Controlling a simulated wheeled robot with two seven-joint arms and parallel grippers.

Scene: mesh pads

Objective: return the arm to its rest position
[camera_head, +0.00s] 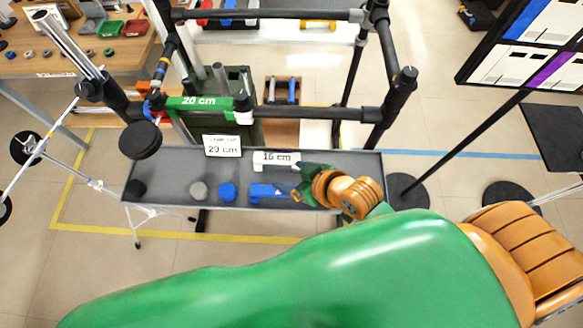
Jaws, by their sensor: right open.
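My right arm (300,265), green with orange joints, fills the lower part of the head view and reaches over the right half of the grey tray (170,171). My right gripper (296,183) is small in the view, open, over the tray beside a blue part (265,192). Nothing is seen between its fingers, though the far side is partly hidden by the wrist. My left gripper is not in view.
On the tray are a blue round piece (227,192), a grey one (199,191), a black one (135,189) and a white "15 cm" block (277,161). A black tube frame (310,112) rises behind. A workbench (85,60) stands at left.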

